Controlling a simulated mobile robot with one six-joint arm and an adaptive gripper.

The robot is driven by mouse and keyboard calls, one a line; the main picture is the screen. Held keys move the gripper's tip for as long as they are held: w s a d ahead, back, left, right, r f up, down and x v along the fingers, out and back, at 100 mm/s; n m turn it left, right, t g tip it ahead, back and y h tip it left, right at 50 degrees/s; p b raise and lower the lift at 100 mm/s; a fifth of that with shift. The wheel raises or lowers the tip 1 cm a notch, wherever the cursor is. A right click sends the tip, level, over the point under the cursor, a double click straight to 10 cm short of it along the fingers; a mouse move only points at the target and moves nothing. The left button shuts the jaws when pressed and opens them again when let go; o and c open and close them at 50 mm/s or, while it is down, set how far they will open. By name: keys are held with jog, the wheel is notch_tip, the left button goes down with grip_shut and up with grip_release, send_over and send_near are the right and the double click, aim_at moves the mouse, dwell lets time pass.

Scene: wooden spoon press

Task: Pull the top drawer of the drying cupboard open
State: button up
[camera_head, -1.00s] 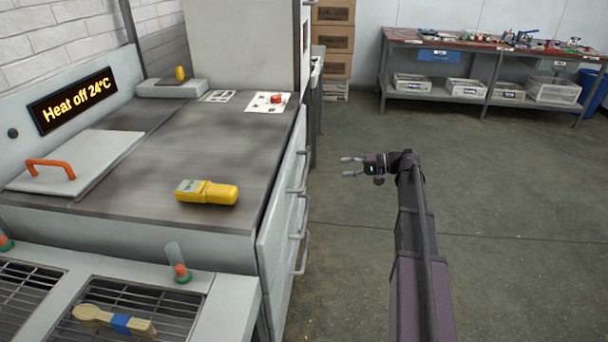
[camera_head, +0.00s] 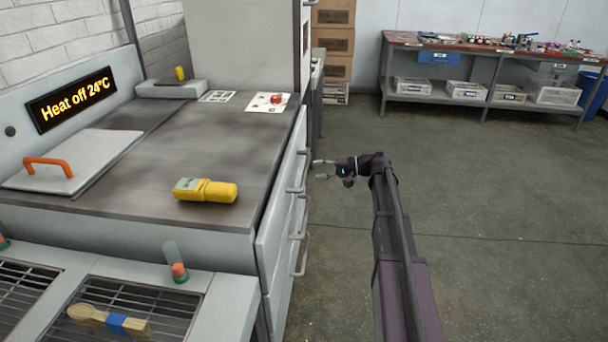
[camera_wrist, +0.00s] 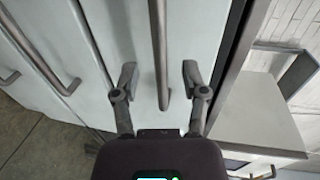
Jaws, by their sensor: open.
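The pale grey drying cupboard (camera_head: 268,245) stands at the left with a column of drawers on its right-hand face. The top drawer (camera_head: 289,165) looks shut. Its grey bar handle (camera_head: 302,170) also shows in the wrist view (camera_wrist: 158,45). My gripper (camera_head: 318,169) is open and empty, just to the right of this handle. In the wrist view my gripper (camera_wrist: 159,76) has one finger on each side of the handle's end. I cannot tell whether the fingertips reach past the bar; no contact shows.
Lower drawer handles (camera_head: 299,222) stick out below the top one. A yellow handheld device (camera_head: 206,190) lies on the cupboard's top. A workbench (camera_head: 470,45) stands at the back. The floor (camera_head: 500,220) to the right is clear.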

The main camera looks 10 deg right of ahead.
aim_at(305, 169)
jog(key=shift+b+x, duration=0.4)
jog(key=shift+x, duration=2.1)
grip_shut()
